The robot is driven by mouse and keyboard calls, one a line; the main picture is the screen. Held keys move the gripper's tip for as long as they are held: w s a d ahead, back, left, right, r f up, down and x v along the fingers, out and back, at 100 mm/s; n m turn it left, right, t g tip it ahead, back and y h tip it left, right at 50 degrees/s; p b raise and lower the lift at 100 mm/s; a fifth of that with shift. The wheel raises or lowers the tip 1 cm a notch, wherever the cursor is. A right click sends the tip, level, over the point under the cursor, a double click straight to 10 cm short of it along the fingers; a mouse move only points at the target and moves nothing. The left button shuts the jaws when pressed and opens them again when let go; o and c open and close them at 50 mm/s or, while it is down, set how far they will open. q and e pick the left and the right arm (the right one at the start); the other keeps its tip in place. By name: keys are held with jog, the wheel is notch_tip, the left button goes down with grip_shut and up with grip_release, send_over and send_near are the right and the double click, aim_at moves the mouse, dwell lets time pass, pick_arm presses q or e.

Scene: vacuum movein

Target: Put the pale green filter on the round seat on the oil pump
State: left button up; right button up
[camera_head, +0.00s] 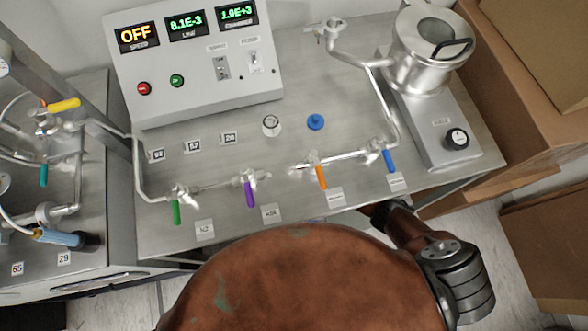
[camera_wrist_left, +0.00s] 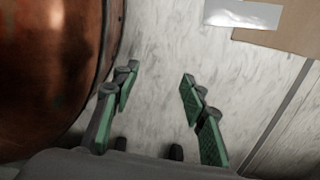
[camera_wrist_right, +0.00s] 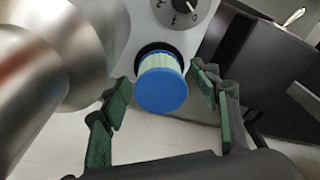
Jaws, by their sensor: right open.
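The pale green filter (camera_wrist_right: 160,62) with its blue end cap (camera_wrist_right: 162,93) shows in the right wrist view. Its far end meets the dark round seat (camera_wrist_right: 147,48) on the white face of a unit below a dial. Whether it is fully seated I cannot tell. My right gripper (camera_wrist_right: 163,86) is open, with one finger on each side of the filter and gaps to both. In the head view my right arm reaches under the bench edge, and the gripper, filter and seat are hidden. My left gripper (camera_wrist_left: 156,82) is open and empty above the pale floor.
Large silver cylinders (camera_wrist_right: 85,55) stand close left of the filter. A dark box (camera_wrist_right: 265,60) is to the right. The bench (camera_head: 350,110) above carries a control panel (camera_head: 195,65), valves, a blue disc (camera_head: 316,122) and a steel chamber (camera_head: 425,55). Cardboard boxes (camera_head: 545,250) stand at the right.

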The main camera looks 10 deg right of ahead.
jog(key=shift+r, duration=0.35)
jog(key=r+p, duration=0.1)
jog(key=r, duration=0.1)
jog(key=r+p, duration=0.2)
jog(key=r, duration=0.1)
jog(key=shift+s+d+r, duration=0.15)
jog(key=shift+s+r, duration=0.1)
jog(key=shift+r, duration=0.05)
pick_arm(q)
jog(key=s+a+p, duration=0.1)
jog(key=s+p, duration=0.1)
jog(key=s, duration=0.6)
jog(key=shift+r, duration=0.2)
pick_arm(e)
notch_tip(320, 180, up, 6)
jog(key=shift+s+d, duration=0.25)
jog(key=shift+s, duration=0.15)
pick_arm(q)
jog(key=shift+s, duration=0.1)
pick_arm(e)
jog(key=shift+f, duration=0.1)
